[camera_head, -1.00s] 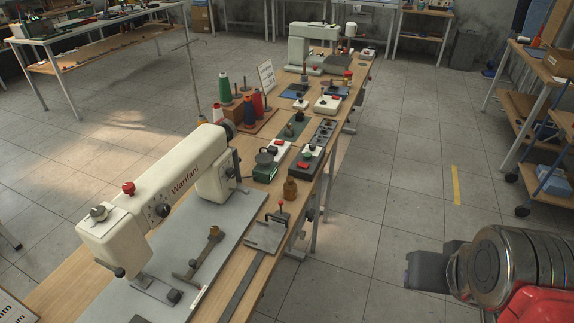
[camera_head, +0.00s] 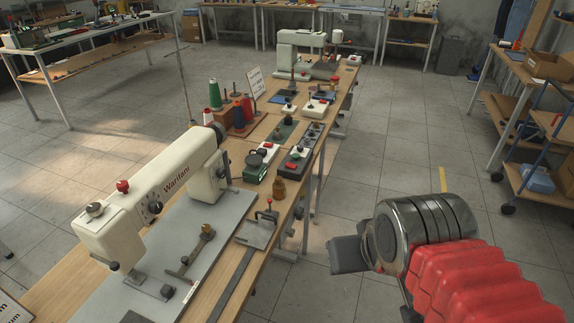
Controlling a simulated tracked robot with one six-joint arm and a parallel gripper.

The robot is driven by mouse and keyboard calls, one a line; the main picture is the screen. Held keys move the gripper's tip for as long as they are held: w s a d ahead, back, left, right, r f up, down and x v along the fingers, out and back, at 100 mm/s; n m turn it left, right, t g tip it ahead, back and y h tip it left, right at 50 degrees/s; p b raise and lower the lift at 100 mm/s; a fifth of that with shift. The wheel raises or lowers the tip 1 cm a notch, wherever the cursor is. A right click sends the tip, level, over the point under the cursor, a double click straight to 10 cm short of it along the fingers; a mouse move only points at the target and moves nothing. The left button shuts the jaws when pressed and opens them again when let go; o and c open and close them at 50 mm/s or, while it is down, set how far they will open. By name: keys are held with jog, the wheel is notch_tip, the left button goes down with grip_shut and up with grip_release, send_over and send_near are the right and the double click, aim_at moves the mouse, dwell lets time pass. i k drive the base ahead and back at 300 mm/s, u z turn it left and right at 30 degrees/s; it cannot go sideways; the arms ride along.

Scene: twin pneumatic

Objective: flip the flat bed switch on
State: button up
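A cream flat bed sewing machine marked Warifani (camera_head: 150,190) stands on a grey bed plate at the near end of the long bench. Behind it are small control boxes: a dark box with a red button (camera_head: 296,160), a green box with a black round top (camera_head: 256,164), and a white box with a red part (camera_head: 267,148). I cannot tell which carries the flat bed switch, or its position. My gripper (camera_head: 348,253) shows as a dark grey block at the end of my arm, over the floor right of the bench, apart from everything. Its fingers cannot be made out.
Thread cones (camera_head: 215,96) and another sewing machine (camera_head: 300,57) stand farther back. A shelf with boxes (camera_head: 545,118) stands right. The floor between is clear.

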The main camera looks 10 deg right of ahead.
aim_at(292, 166)
jog(key=z, duration=0.1)
jog(key=i, duration=0.95)
jog(key=u, duration=2.1)
